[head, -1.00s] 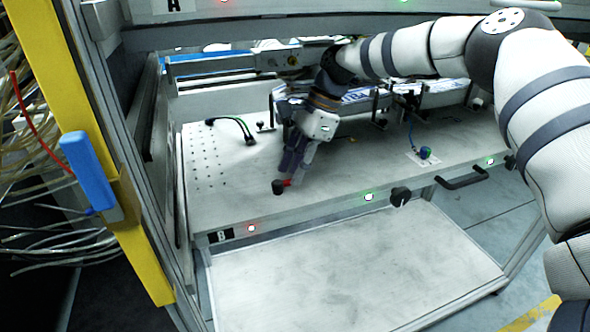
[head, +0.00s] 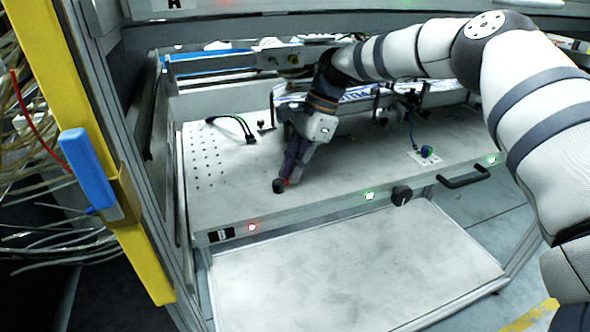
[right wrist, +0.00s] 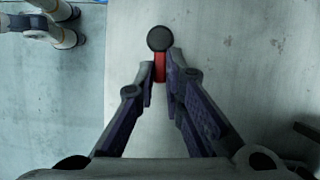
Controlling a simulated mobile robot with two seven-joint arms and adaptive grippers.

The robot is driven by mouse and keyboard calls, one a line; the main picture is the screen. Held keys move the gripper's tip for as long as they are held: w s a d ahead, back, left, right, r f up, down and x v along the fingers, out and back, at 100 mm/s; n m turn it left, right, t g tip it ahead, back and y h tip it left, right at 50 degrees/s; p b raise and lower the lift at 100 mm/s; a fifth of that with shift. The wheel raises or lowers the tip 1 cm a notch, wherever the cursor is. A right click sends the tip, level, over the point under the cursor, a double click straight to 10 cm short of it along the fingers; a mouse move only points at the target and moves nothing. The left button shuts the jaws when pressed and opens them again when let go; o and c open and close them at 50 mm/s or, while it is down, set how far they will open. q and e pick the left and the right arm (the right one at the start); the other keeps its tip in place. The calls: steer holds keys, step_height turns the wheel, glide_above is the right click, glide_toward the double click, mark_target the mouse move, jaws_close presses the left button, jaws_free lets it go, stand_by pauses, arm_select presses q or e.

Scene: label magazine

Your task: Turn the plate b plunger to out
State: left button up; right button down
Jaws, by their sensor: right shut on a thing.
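The plate B plunger has a black round knob (head: 279,186) and a red stem, and stands at the front left of plate B (head: 235,205). In the right wrist view the knob (right wrist: 159,39) shows just beyond my fingertips, with the red stem (right wrist: 160,68) between them. My right gripper (head: 287,178) reaches down from the back right and is shut on the plunger at its red stem. The fingertips (right wrist: 160,72) hide part of the stem's sides. My left gripper is not in view.
A black dial (head: 401,195) and a black handle (head: 463,178) sit on the plate's front edge, with red and green lights. Black cables (head: 235,125) lie at the back left. A blue handle (head: 87,170) is on the yellow post at left. The plate's middle is mostly clear.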

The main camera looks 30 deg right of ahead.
steer(key=shift+w+f+n+g+b, duration=0.25)
steer(key=shift+w+n+g+b, duration=0.1)
steer(key=shift+n, duration=0.45)
steer(key=n+b, duration=0.1)
steer(key=w+n+g+b, duration=0.1)
steer(key=n+b, duration=0.1)
steer(key=shift+f, duration=0.1)
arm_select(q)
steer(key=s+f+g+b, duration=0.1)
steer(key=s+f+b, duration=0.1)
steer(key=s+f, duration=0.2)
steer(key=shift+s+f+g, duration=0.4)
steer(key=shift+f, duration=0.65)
arm_select(e)
steer(key=shift+w+a+r+n+g, duration=0.1)
steer(key=shift+w+r+n+g, duration=0.1)
steer(key=shift+n, duration=0.35)
steer(key=shift+w+a+r+n+g, duration=0.1)
steer(key=shift+n+g, duration=0.05)
steer(key=shift+n, duration=0.4)
steer(key=c, duration=1.7)
jaws_free()
steer(key=shift+r, duration=0.1)
